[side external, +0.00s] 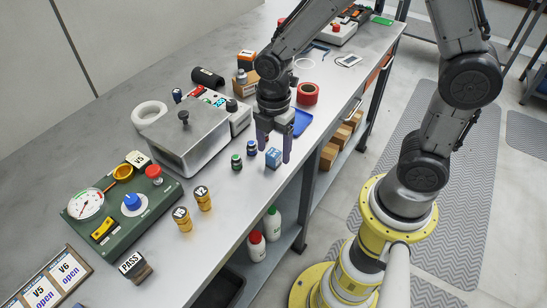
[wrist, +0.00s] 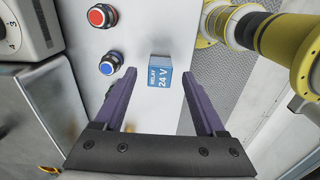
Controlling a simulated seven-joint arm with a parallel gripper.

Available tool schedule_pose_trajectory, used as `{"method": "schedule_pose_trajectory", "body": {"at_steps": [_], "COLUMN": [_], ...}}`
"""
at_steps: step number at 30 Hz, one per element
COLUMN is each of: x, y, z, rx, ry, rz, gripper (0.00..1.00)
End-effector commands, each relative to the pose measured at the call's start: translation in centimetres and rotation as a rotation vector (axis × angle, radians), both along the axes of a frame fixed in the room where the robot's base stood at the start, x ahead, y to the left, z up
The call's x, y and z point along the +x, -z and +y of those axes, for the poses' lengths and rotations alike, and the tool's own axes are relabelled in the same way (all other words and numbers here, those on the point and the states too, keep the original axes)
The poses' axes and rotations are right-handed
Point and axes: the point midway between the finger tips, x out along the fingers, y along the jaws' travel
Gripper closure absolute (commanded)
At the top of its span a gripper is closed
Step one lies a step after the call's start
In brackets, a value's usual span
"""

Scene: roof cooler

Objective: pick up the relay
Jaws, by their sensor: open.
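The relay is a small blue block with a lighter top and a "RELAY 24 V" label. It sits on the grey bench near its front edge in the side external view (side external: 273,158). In the wrist view the relay (wrist: 160,74) appears between the two purple fingers, near their tips. My gripper (side external: 275,148) points down with its fingers apart and empty, close above the relay. In the wrist view my gripper (wrist: 158,80) frames the block with a gap on both sides. Contact with the relay is not visible.
A metal box (side external: 187,140) is further left. A red tape roll (side external: 307,93) and a blue tray (side external: 302,122) lie behind. The bench's front edge is close by.

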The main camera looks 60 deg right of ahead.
Motion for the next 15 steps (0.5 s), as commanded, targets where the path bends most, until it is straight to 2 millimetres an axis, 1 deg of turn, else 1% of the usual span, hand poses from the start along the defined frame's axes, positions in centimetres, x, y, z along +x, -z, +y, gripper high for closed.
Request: {"method": "schedule_pose_trajectory", "body": {"at_steps": [1, 3, 6, 13, 14, 15], "x": [0.0, 0.0, 0.0, 0.0, 0.0, 0.0], "y": [0.8, 1.6, 2.2, 2.3, 2.3, 2.3], "z": [0.0, 0.0, 0.0, 0.0, 0.0, 0.0], "rx": [-0.001, -0.001, 0.0, 0.0, 0.0, 0.0], "ry": [0.0, 0.0, 0.0, 0.0, 0.0, 0.0], "rz": [0.005, 0.003, 0.0, -0.001, -0.001, -0.001], "gripper": [0.28, 0.28, 0.28, 0.28, 0.31, 0.38]}}
